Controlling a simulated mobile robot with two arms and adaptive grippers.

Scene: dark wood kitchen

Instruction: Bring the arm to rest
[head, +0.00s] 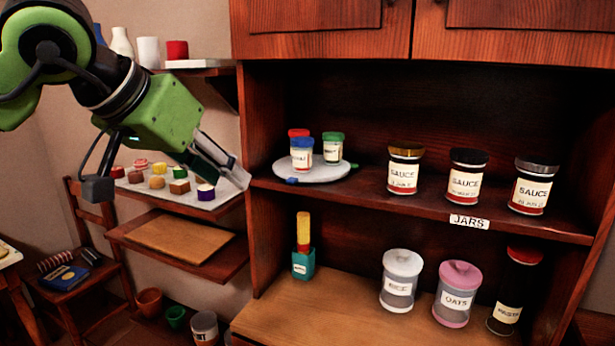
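My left arm comes in from the upper left, and my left gripper (222,172) points down and to the right. Its fingertips show in front of the right end of a pale tray of small cakes, close to the cabinet's left side panel. I see no object in the gripper. The fingers overlap at this angle, so I cannot tell whether they are open or shut. My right gripper is not in view.
The cabinet's upper shelf holds a round white turntable (325,172) with small jars and several sauce jars (403,169). Below stand rice (400,280) and oats (457,294) canisters. A chair (85,215) stands lower left.

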